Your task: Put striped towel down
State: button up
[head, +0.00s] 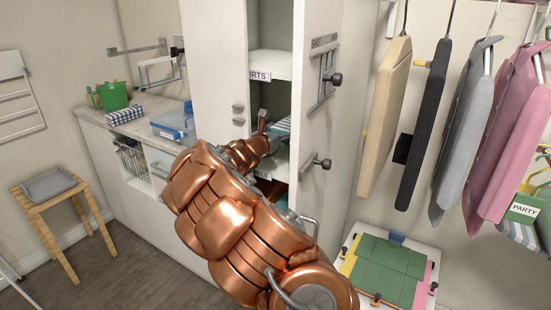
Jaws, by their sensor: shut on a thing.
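A green-and-white striped towel (281,127) shows inside the open tall white cabinet, on the level below the shelf labelled with a word ending in "IRTS". My gripper (265,126) reaches into that same opening and is shut on the striped towel at its left end. My arm hides the towel's lower part, so I cannot tell whether it touches the shelf board (276,163) under it. A blue-and-white patterned folded cloth (125,115) lies apart on the counter at left.
The cabinet door (318,100) stands open right of my arm, with knobs and a rail. Hanging garments (465,130) fill the right side. A folding board (385,268) stands below them. A green basket (112,96) and blue box (177,121) sit on the counter.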

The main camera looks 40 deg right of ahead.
notch_tip(320, 180, down, 10)
jog(key=shift+r, duration=0.1)
dwell(0.4)
jog(key=o, duration=1.1)
jog(key=v, duration=1.2)
jog(key=shift+w+b, duration=0.1)
jog(key=shift+b, duration=0.3)
